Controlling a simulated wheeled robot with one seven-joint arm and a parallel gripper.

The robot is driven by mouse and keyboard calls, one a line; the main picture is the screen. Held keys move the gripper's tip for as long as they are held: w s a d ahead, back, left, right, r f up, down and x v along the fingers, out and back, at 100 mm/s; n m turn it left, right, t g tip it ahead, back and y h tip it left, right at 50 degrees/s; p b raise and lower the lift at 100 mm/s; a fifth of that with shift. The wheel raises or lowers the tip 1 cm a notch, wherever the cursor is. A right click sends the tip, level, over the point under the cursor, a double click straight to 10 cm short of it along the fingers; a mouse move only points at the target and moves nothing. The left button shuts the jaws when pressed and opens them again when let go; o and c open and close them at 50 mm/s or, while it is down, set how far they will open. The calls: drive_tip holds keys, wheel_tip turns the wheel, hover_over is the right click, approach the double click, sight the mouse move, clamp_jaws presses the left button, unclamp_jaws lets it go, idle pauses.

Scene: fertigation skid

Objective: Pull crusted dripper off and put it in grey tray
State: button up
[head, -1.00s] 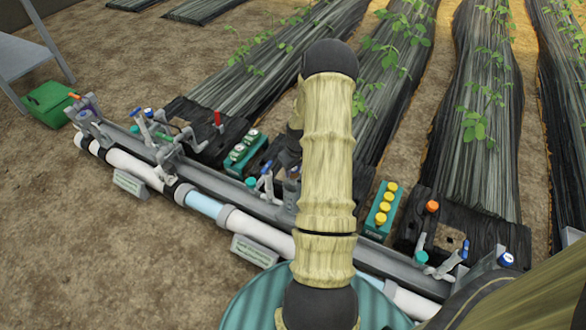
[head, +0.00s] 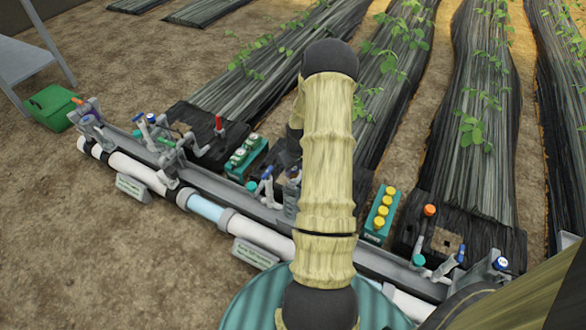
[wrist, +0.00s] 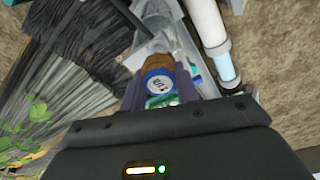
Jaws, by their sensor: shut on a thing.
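In the wrist view my gripper (wrist: 160,92) has its two dark fingers closed on either side of a dripper (wrist: 160,84). The dripper has a white, marked cap with a blue rim, and a brown, crusted-looking body shows above it in the picture. In the head view my arm covers most of the gripper, and the dripper is hard to make out there. I cannot tell whether the dripper is still seated on its fitting. I cannot clearly pick out a grey tray in either view.
A grey rail (head: 240,205) with valves and fittings runs across the front, beside a white pipe (head: 262,236). A teal rack with white-and-green caps (head: 243,160) and one with yellow caps (head: 379,214) stand behind it. A green box (head: 52,107) sits far left.

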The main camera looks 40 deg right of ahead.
wheel_tip(320, 180, up, 5)
drive_tip(key=p, duration=0.3)
drive_tip(key=shift+p, duration=0.35)
drive_tip(key=shift+f, duration=0.1)
